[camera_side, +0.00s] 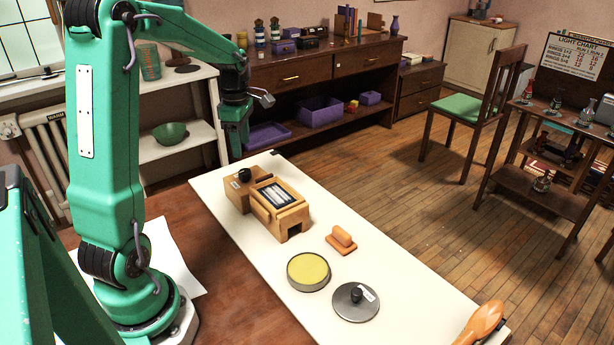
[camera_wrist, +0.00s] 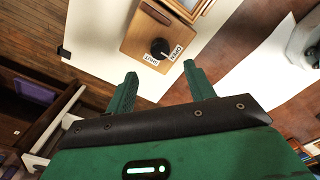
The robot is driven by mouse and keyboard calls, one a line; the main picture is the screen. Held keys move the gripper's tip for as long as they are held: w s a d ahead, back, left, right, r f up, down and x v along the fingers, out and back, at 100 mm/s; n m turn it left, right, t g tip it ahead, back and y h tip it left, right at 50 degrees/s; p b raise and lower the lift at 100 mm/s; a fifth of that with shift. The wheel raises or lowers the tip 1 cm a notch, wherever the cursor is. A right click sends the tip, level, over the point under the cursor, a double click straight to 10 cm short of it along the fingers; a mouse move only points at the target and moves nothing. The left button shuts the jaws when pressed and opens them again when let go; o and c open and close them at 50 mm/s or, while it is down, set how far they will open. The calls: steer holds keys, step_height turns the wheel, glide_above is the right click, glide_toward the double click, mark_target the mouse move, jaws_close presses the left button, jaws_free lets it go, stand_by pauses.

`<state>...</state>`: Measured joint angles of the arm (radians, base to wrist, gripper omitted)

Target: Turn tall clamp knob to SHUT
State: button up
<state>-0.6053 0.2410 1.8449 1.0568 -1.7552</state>
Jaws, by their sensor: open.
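The black clamp knob (camera_side: 244,175) stands on the wooden block (camera_side: 234,195) at the far end of the white board. In the wrist view, the knob (camera_wrist: 160,47) is a dark round shape with a small light mark. Labels reading SHUT (camera_wrist: 150,61) and OPEN (camera_wrist: 175,51) sit beside it on the block's top. Which label the knob points to is hard to tell. My gripper (camera_side: 236,152) hangs above the block, apart from the knob. In the wrist view, my gripper (camera_wrist: 160,74) is open and empty, with the knob just beyond its fingertips.
A wooden frame with a dark striped panel (camera_side: 277,196) adjoins the block. A wooden brush (camera_side: 482,322) lies at the near corner.

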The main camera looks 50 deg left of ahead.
mark_target(245, 171)
steer(key=shift+f, duration=3.9)
steer(key=c, duration=1)
